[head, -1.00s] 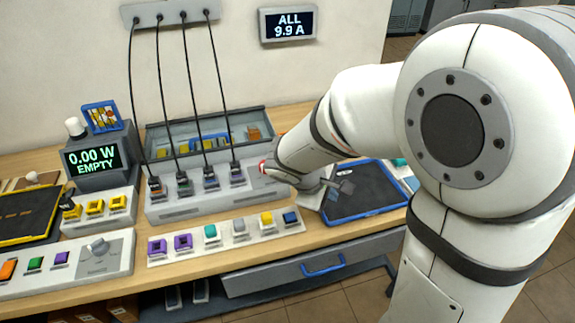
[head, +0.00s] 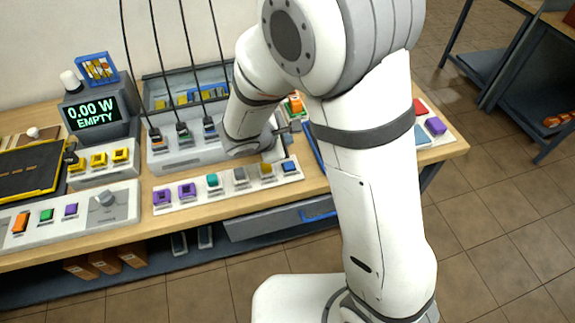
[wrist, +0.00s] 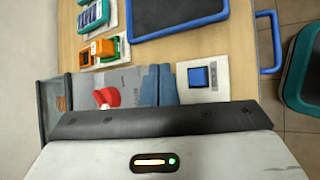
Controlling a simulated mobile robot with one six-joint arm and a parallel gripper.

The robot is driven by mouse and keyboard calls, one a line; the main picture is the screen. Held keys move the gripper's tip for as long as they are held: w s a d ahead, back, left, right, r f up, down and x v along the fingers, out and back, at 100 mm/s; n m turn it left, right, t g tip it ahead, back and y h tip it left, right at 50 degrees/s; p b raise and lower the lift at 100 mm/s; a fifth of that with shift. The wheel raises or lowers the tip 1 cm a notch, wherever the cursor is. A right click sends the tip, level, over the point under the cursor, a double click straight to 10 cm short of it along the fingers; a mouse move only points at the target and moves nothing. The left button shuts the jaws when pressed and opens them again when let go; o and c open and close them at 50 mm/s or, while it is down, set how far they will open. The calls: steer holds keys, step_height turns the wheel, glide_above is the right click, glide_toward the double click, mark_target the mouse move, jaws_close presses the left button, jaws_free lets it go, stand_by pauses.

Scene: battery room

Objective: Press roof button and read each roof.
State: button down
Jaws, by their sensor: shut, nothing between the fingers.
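The row of coloured buttons (head: 225,187) sits on a pale strip along the bench front, with two purple, one teal, one grey, one yellow and one blue. No label marks any as a roof button, and I cannot make out a roof. The blue button (head: 290,167) is at the strip's right end; it also shows in the wrist view (wrist: 198,77). My gripper (head: 284,128) is over the bench, behind the strip's right part; its tips are small and partly hidden by my arm. In the wrist view its blue-grey fingers (wrist: 158,85) look shut, left of the blue button.
A display (head: 94,115) reads 0.00 W EMPTY. A grey block (head: 170,160) with cabled plugs stands behind the strip. A red cap (wrist: 106,97) and a dark blue-edged tray (wrist: 178,14) lie close to my gripper. A panel with a knob (head: 104,198) is at front left.

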steer(key=b, duration=0.5)
glide_above(286, 168)
step_height(286, 168, down, 7)
steer(key=shift+f, duration=0.15)
steer(key=shift+f+b, duration=0.35)
steer(key=shift+f, duration=0.05)
stand_by(1.3)
steer(key=shift+f+b, duration=0.45)
steer(key=shift+b, duration=0.25)
steer(key=shift+f+b, duration=0.3)
steer(key=shift+b, duration=0.15)
stand_by(0.4)
steer(key=shift+r, duration=0.15)
steer(key=shift+r+p, duration=0.4)
steer(key=shift+r, duration=0.25)
